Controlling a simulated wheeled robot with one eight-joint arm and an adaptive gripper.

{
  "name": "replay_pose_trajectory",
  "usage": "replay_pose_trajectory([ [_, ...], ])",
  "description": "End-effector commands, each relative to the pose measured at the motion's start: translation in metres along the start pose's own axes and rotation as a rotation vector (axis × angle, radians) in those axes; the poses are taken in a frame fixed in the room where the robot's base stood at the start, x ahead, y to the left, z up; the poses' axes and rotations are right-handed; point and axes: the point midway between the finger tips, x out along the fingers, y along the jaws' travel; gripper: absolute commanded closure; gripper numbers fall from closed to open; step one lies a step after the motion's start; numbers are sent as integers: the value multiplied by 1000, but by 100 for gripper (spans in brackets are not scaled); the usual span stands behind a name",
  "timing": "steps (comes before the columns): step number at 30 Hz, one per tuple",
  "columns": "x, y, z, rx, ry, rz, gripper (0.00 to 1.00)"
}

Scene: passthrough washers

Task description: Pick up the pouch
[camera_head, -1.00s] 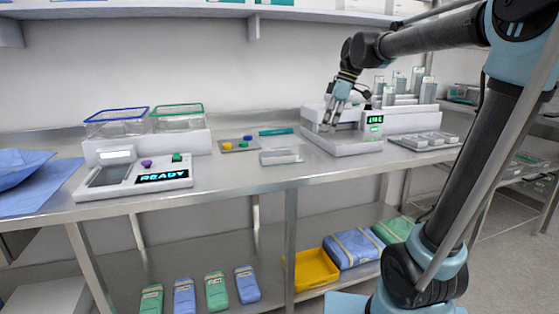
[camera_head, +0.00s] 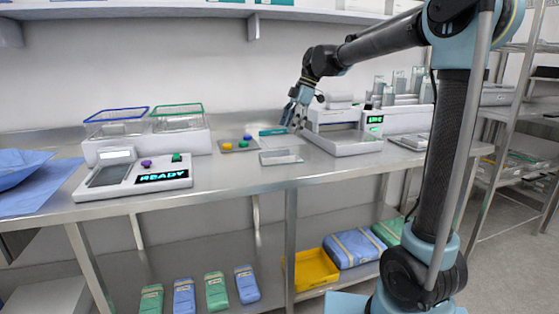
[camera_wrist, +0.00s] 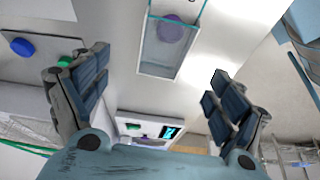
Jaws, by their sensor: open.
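In the wrist view, a flat clear piece with teal edges (camera_wrist: 165,58) lies on the counter, with a round purple thing showing in it; it looks like the pouch. My gripper (camera_wrist: 157,80) is open and empty, its fingers spread to either side below this piece in the picture. In the head view, my gripper (camera_head: 294,124) hangs over the back of the counter, just left of the white machine (camera_head: 345,143). A teal strip (camera_head: 271,132) and a clear flat item (camera_head: 281,157) lie near it. I cannot tell which of these matches the wrist view's piece.
A small plate with coloured knobs (camera_head: 228,148) lies left of my gripper. Further left stand the READY console (camera_head: 130,187) and two wire-rimmed baskets (camera_head: 118,128). Clear holders (camera_head: 398,88) stand at the right. A yellow bin (camera_head: 315,270) is on the lower shelf.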

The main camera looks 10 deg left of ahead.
Motion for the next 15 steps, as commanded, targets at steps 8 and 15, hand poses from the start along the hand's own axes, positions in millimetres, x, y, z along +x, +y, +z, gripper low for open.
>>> replay_pose_trajectory([
  [8,41,0,0,0,0,-1,12],
  [15,55,-1,0,0,0,0,12],
])
